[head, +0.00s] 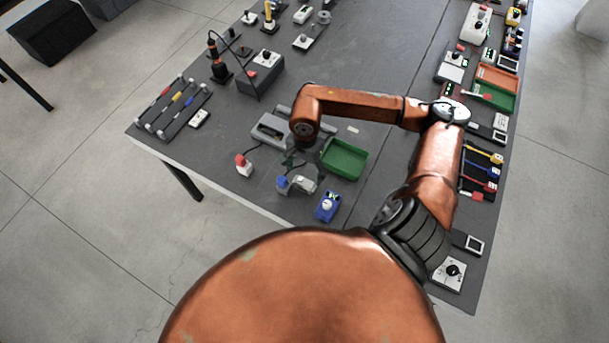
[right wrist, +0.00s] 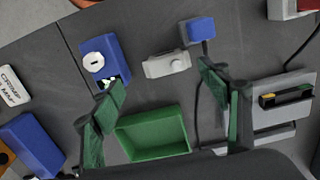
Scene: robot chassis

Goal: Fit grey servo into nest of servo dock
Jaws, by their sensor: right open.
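The grey servo (head: 304,184) lies on the table near its front edge, beside a blue-topped block (head: 282,182). In the right wrist view the grey servo (right wrist: 167,65) is ahead of the fingertips, between their lines. My right gripper (head: 293,161) is open and empty, just behind the servo in the head view; its two green fingers also show in the right wrist view (right wrist: 161,80). A grey housing (head: 268,129), apparently the servo dock, stands behind the gripper; in the right wrist view it (right wrist: 284,83) has a dark slot. My left gripper is out of view.
A green tray (head: 345,158) sits right of the gripper. A blue servo-like part (head: 327,207) stands near the front edge, and a red-topped block (head: 243,165) at left. Tools and bins line the right edge. The table's middle is mostly clear.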

